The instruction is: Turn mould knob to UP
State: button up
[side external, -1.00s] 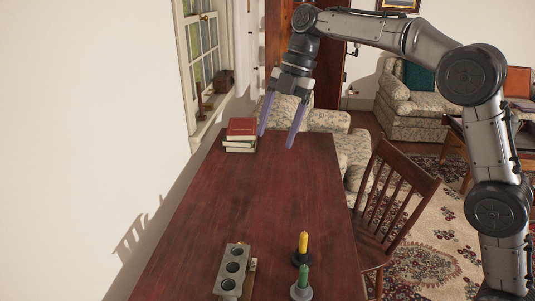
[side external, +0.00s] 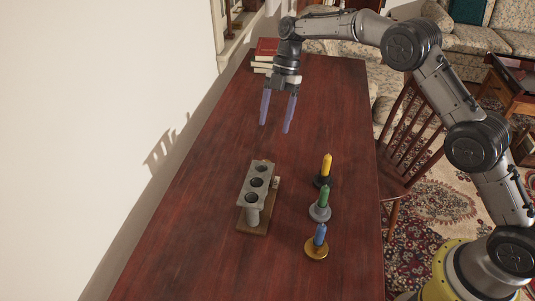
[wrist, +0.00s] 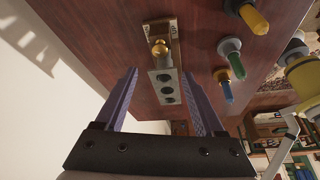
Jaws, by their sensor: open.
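The mould (side external: 246,193) is a grey block with three round holes, set on a wooden base (side external: 249,227) on the table. In the wrist view the mould (wrist: 160,91) lies ahead between my fingers. A rounded brass-coloured knob (wrist: 159,47) shows at one end of it, beside a small plate marked "UP" (wrist: 173,29). In the side view this end is at the back, and the knob's setting is too small to tell. My gripper (side external: 275,126) is open and empty, above the table behind the mould, apart from it. It also shows in the wrist view (wrist: 161,72).
Yellow (side external: 326,166), green (side external: 324,196) and blue (side external: 320,234) candles stand in holders right of the mould. Stacked books (side external: 266,48) lie at the table's far end. A wall (side external: 90,100) runs along the left and a chair (side external: 413,140) stands at the right.

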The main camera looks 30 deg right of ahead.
aim_at(266, 161)
jog(key=x, duration=1)
jog(key=shift+a+f, duration=0.1)
jog(key=shift+f, duration=0.2)
jog(key=shift+c, duration=0.2)
grip_shut()
